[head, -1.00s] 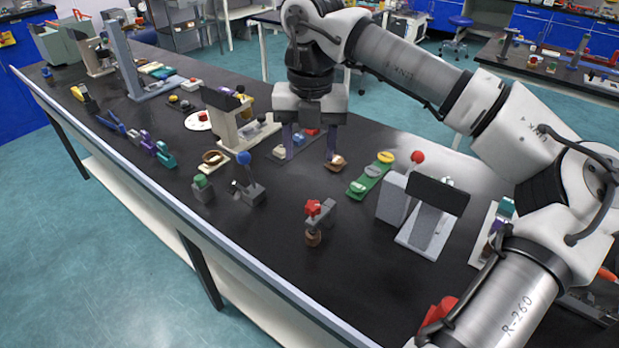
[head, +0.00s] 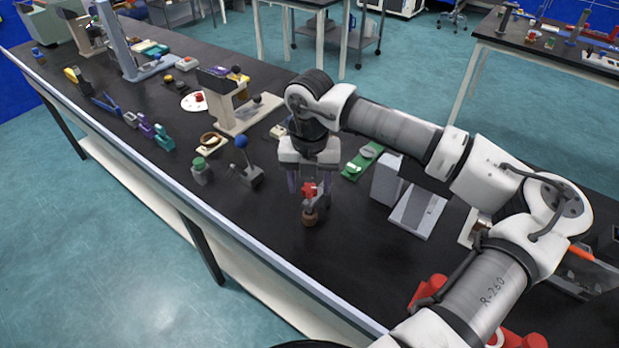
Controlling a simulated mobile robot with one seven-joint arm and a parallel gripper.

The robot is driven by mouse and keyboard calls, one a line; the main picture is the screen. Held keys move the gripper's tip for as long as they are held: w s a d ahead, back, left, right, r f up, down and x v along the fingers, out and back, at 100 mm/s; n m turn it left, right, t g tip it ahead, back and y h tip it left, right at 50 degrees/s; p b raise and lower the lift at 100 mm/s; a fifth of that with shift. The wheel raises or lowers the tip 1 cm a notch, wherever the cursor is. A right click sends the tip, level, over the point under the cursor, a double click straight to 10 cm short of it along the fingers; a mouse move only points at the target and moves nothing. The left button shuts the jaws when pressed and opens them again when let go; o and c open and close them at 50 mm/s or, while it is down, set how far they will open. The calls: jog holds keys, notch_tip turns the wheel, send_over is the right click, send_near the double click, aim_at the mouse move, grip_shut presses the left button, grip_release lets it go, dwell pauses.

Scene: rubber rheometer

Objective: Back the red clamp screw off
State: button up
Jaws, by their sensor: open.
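The red clamp screw (head: 309,189) is a star-shaped knob on top of a small grey clamp. The clamp has a brown round part (head: 309,218) at its lower end and stands near the middle of the black bench. My gripper (head: 309,188) points down at the red screw. It is open, with one purple finger on the left and one on the right of the screw in the picture. Whether the fingers touch the screw, or stand behind it, cannot be told. Part of the clamp's grey body is hidden by the gripper.
A blue-knobbed lever (head: 241,142) and a green-topped block (head: 199,164) stand left of the clamp. A green strip (head: 363,160) and a grey stand (head: 418,212) are to the right. The bench (head: 270,255) is bare in front.

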jog(key=shift+f, duration=0.2)
jog(key=shift+c, duration=0.2)
jog(key=c, duration=0.9)
jog(key=shift+c, duration=0.2)
jog(key=shift+b, duration=0.35)
